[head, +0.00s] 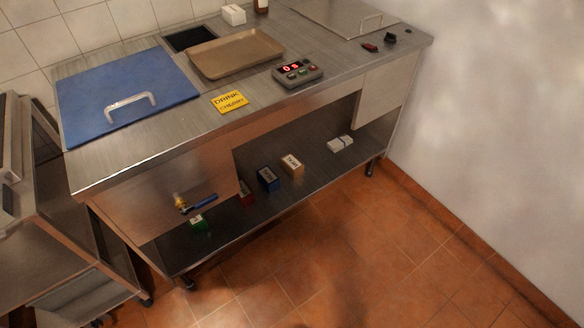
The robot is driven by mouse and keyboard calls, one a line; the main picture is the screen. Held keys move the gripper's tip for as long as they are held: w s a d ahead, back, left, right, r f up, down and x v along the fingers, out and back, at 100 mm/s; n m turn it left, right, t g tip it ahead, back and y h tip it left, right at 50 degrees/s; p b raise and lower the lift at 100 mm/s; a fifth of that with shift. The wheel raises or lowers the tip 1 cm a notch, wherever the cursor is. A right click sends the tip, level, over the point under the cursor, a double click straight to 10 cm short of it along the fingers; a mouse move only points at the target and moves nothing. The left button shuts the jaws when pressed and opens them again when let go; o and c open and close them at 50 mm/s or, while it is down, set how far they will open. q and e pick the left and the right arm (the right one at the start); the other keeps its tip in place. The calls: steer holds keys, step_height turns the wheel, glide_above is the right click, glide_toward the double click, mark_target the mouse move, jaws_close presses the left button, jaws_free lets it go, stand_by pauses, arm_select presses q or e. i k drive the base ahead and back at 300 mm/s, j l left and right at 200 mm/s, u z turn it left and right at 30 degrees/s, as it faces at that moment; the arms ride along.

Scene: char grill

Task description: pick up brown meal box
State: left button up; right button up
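The brown meal box (298,168) stands on the lower shelf (309,175) of the steel counter, near the middle of the picture. Its top is pale with dark lettering, too small to read. It stands just right of a blue box (268,179), with a small gap between them. Neither of my grippers shows in the head view.
A red box (246,194), a green box (197,222) and white boxes (340,144) share the shelf. Above are the counter edge (215,132), blue lid (120,85), tray (235,52) and timer (298,73). The tiled floor (345,235) in front is clear.

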mark_target(290, 165)
steer(key=i+l, duration=0.35)
steer(key=l, duration=0.15)
steer(key=i+l, duration=0.35)
steer(key=l, duration=0.15)
